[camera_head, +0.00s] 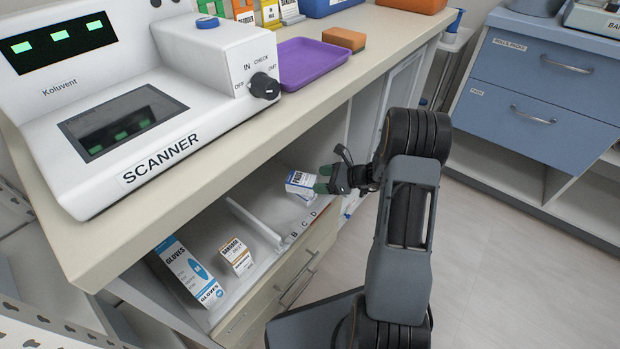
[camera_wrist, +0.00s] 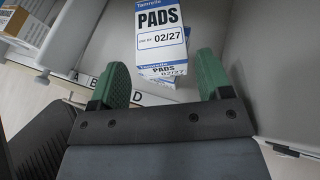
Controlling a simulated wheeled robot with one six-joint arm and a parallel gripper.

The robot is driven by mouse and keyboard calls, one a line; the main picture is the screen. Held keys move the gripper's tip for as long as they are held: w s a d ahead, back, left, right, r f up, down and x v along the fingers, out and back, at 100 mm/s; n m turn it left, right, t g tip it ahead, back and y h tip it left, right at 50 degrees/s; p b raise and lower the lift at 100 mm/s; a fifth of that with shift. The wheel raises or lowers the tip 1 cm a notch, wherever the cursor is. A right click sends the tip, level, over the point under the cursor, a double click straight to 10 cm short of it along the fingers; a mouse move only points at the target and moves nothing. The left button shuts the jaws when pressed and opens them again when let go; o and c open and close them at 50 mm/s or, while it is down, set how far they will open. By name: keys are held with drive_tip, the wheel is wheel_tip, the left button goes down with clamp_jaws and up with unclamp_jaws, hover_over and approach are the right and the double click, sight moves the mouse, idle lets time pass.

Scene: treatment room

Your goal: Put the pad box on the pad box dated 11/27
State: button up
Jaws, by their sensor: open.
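A white and blue pad box (camera_wrist: 160,36) is in the wrist view, marked PADS 02/27. It also shows in the head view (camera_head: 299,180) on the open shelf under the counter. Part of another white and blue box (camera_wrist: 160,82) shows beneath it, and the two appear stacked. A gap shows beside each finger. The gripper also shows in the head view (camera_head: 331,179).
A white divider (camera_head: 253,222) splits the shelf, whose front edge is lettered. A gloves box (camera_head: 187,270) and a bandage box (camera_head: 236,256) stand left of it. The counter (camera_head: 225,145) overhangs the shelf and carries the scanner (camera_head: 150,125) and purple tray (camera_head: 308,62).

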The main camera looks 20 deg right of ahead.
drive_tip(key=p+v, duration=0.2)
drive_tip(key=v, duration=0.4)
drive_tip(key=s+a+r+n+g+h, duration=0.3)
drive_tip(key=s+a+r+n+g, duration=0.35)
drive_tip(key=a+r+n, duration=0.35)
drive_tip(key=s+r+n+t+h, duration=0.1)
drive_tip(key=s+r+n+h, duration=0.1)
drive_tip(key=s+n+h, duration=0.2)
drive_tip(key=s+a+r+n+h, duration=0.1)
drive_tip(key=s+n+h, duration=0.3)
drive_tip(key=s+n, duration=0.4)
drive_tip(key=shift+s+r+n+t, duration=0.3)
drive_tip(key=shift+r+n, duration=0.5)
drive_tip(key=shift+n, duration=0.6)
drive_tip(key=shift+w, duration=0.1)
drive_tip(key=w+p+v, duration=0.2)
drive_tip(key=p+v, duration=0.9)
drive_tip(key=w+r+p+v, duration=0.1)
drive_tip(key=w+p+v, duration=0.2)
drive_tip(key=p+v, duration=0.7)
drive_tip(key=w+r+p+v, duration=0.1)
drive_tip(key=w+p+v, duration=0.2)
drive_tip(key=p+v, duration=0.8)
wheel_tip(320, 180, up, 2)
drive_tip(key=shift+s+a+r+t+p, duration=0.1)
drive_tip(key=shift+s+a+t+p, duration=0.25)
drive_tip(key=shift+a+t, duration=0.1)
